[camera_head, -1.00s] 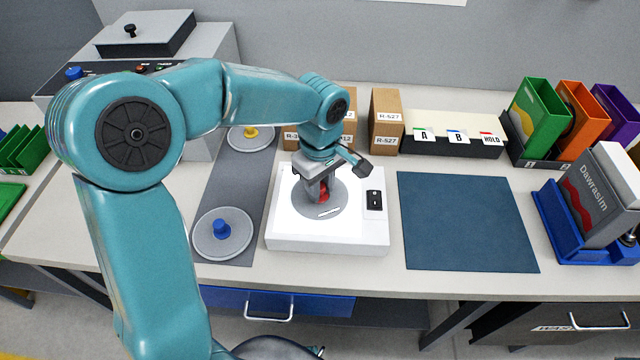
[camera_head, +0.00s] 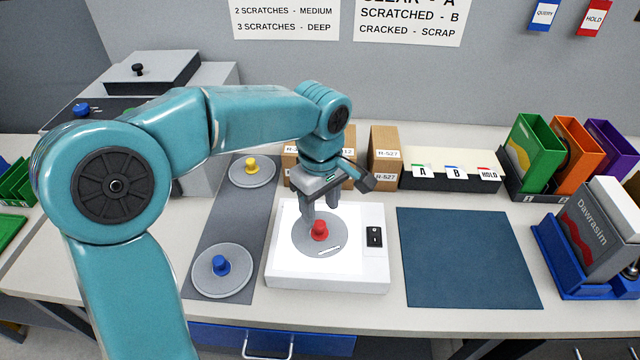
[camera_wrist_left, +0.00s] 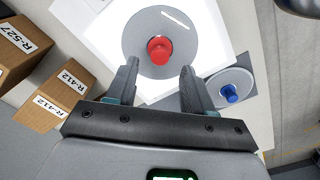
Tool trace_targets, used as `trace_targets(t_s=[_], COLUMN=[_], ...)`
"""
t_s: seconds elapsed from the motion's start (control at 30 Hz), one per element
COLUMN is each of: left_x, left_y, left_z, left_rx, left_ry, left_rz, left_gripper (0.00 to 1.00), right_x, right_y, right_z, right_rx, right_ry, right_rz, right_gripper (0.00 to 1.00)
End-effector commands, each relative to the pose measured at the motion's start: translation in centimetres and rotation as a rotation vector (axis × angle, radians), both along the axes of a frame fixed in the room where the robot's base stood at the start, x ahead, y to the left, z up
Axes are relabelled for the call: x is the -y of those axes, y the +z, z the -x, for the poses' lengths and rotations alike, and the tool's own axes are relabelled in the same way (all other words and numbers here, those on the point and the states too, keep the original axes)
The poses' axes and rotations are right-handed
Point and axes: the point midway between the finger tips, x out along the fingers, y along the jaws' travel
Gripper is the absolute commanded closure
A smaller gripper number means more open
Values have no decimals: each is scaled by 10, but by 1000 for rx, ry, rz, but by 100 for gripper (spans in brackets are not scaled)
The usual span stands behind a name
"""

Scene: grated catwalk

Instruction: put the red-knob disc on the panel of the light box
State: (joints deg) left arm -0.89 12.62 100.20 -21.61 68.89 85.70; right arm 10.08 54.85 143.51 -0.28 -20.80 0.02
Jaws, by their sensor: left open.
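The red-knob disc (camera_head: 319,232) lies on the lit white panel of the light box (camera_head: 352,273). It is grey with a pale scratch-like mark near its front edge. My left gripper (camera_head: 321,213) is open just behind and above the red knob, apart from it. In the left wrist view the open fingers (camera_wrist_left: 158,85) point toward the red-knob disc (camera_wrist_left: 138,42), with nothing between them. The panel's back part is partly hidden by the gripper. My right gripper does not show.
A blue-knob disc (camera_head: 222,271) and a yellow-knob disc (camera_head: 251,169) lie on the dark grey mat (camera_head: 217,222) at the left. A black switch (camera_head: 374,237) is on the box's right side. Cardboard boxes (camera_head: 384,158) stand behind. The blue mat (camera_head: 467,258) at the right is clear.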

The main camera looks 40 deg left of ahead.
Motion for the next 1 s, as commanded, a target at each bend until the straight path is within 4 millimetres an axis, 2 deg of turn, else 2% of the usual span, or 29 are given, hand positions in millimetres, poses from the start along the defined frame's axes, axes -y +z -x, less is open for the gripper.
trace_targets(t_s=[0.03, 0.1, 0.3, 0.47, 0.9, 1.0], left_x=[0, 0, 0, 0, 0, 0], left_y=[14, 30, 58, 65, 64, 70], left_z=[-1, -1, 0, 0, 0, 0], left_rx=[6, 4, 1, -1, -1, 0], left_ry=[1, 1, 0, 0, 0, 1], left_rz=[0, 0, 0, 1, 0, 0], left_gripper=[48, 48, 48, 48, 48, 48], right_x=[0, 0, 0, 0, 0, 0], right_y=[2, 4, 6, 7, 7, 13], right_z=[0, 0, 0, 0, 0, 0], right_rx=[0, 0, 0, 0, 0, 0], right_ry=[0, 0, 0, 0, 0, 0], right_rz=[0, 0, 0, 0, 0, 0], right_gripper=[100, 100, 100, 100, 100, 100])
